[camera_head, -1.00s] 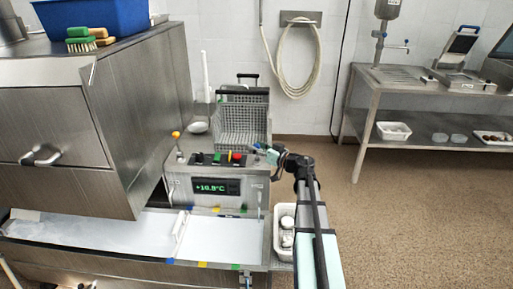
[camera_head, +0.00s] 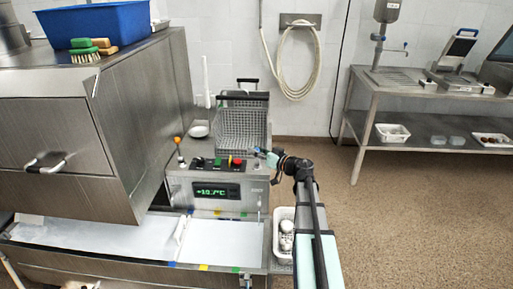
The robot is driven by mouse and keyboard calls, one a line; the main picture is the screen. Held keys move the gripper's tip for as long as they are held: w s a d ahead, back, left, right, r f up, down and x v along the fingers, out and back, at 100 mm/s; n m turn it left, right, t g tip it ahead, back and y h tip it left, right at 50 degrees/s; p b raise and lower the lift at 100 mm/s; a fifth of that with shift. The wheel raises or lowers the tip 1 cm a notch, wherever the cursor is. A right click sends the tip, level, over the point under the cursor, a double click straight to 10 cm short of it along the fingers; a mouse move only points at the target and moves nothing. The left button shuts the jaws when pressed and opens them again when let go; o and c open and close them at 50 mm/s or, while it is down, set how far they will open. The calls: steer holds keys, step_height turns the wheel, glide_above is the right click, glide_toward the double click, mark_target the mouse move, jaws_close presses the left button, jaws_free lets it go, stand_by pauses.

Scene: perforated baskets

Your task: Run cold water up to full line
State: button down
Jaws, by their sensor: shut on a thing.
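A steel tank unit with a front control panel (camera_head: 216,176) stands in the middle. Its green display (camera_head: 210,191) appears to read +10.7°C. A wire basket (camera_head: 242,128) sits at the tank's top. No water surface or full line can be made out. My gripper (camera_head: 269,157) is at the panel's right top corner, shut on a small light-blue handle (camera_head: 262,151). The fingers hide part of this handle, so its exact shape is unclear. A red knob (camera_head: 237,162) and a green button (camera_head: 218,161) are on the panel, left of the gripper.
A large steel hood (camera_head: 140,110) stands at left, with a blue bin (camera_head: 95,22) and brushes (camera_head: 93,47) on top. A white basket (camera_head: 286,214) of pale items is beside my arm. A coiled hose (camera_head: 298,60) hangs on the wall. The right floor is clear.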

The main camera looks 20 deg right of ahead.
steer(key=p, duration=0.2)
steer(key=r+m+p, duration=0.1)
steer(key=p, duration=0.2)
steer(key=shift+w+d+r+g, duration=0.15)
steer(key=shift+w+g, duration=0.25)
steer(key=w+p, duration=0.1)
steer(key=p, duration=0.4)
steer(key=shift+d+m+g+p, duration=0.3)
steer(key=shift+m+g, duration=0.1)
steer(key=w+d+p, duration=0.1)
steer(key=w+p, duration=0.1)
steer(key=p, duration=0.2)
steer(key=shift+w+d+p, duration=0.1)
steer(key=shift+d+p, duration=0.05)
steer(key=shift+p, duration=0.2)
steer(key=c, duration=0.8)
jaws_free()
steer(key=shift+d+f, duration=0.1)
steer(key=shift+f, duration=0.1)
steer(key=shift+c, duration=0.2)
